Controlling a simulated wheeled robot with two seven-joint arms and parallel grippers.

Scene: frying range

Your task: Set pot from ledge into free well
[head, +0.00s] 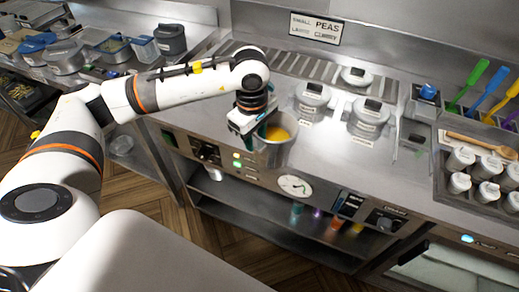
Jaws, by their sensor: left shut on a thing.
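A metal pot (272,155) with yellow-orange contents is at the front edge of the steel range top, above the control panel. My left gripper (247,124) reaches down from above and is shut on the pot's left side. I cannot tell whether the pot still rests on the ledge or hangs just clear of it. Lidded pots sit in the range top behind and to the right: one at centre (312,97), one further right (367,119) and one at the back (357,77). I cannot make out an empty well; my arm and gripper cover part of the top. My right gripper is out of view.
A tray of several white-capped shakers (460,160) and a wooden spoon (482,143) stand at right, with coloured utensils behind. Containers (65,58) fill the left counter.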

